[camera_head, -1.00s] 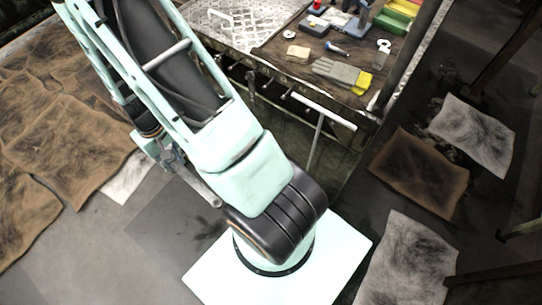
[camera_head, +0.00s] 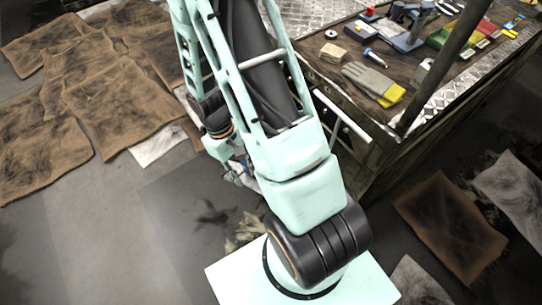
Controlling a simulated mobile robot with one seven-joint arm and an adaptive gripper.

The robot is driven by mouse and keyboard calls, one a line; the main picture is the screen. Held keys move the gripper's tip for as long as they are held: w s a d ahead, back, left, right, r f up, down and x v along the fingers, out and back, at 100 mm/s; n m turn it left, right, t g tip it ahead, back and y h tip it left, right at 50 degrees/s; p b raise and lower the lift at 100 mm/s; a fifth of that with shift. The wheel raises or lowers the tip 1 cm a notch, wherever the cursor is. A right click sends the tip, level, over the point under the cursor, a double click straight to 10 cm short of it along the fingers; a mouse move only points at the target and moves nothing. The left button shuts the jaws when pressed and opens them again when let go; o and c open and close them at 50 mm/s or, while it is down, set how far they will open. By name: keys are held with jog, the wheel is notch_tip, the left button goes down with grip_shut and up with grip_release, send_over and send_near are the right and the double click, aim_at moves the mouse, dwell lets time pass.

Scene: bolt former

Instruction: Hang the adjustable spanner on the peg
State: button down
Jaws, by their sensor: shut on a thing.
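My gripper (camera_head: 240,172) is small and partly hidden beside my folded arm, left of its lower link and above the grey floor. It is shut on a slim greyish thing, taken as the adjustable spanner; its outline is mostly hidden by the arm and hard to make out. I cannot pick out the peg in this view. The gripper is apart from the workbench (camera_head: 317,72), which stands to the right behind my arm.
On the bench lie grey-yellow gloves (camera_head: 373,82), a blue-handled tool (camera_head: 375,58), a small tan block (camera_head: 333,52) and a green bin (camera_head: 447,37). A pale bar (camera_head: 342,116) juts from the bench's front. Brown mats (camera_head: 125,105) cover the left floor; grey floor (camera_head: 160,220) is open.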

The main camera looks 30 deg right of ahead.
jog(key=s+d+f+n+g+h+b, duration=0.3)
jog(key=s+d+f+n+h+b, duration=0.25)
jog(key=d+n+h+b, duration=0.5)
jog(key=w+d+r+n+t+h+b, duration=0.2)
jog(key=w+n+t+h+b, duration=0.2)
jog(key=w+t+h+b, duration=0.55)
jog(key=w+d+g+y+b, duration=0.2)
jog(key=d+b, duration=0.2)
jog(key=d, duration=0.3)
jog(key=shift+d+y, duration=0.4)
jog(key=shift+d+g, duration=0.2)
jog(key=shift+g, duration=0.05)
dwell(0.3)
jog(key=shift+w+d, duration=0.15)
jog(key=shift+d, duration=1.55)
jog(key=shift+f, duration=0.25)
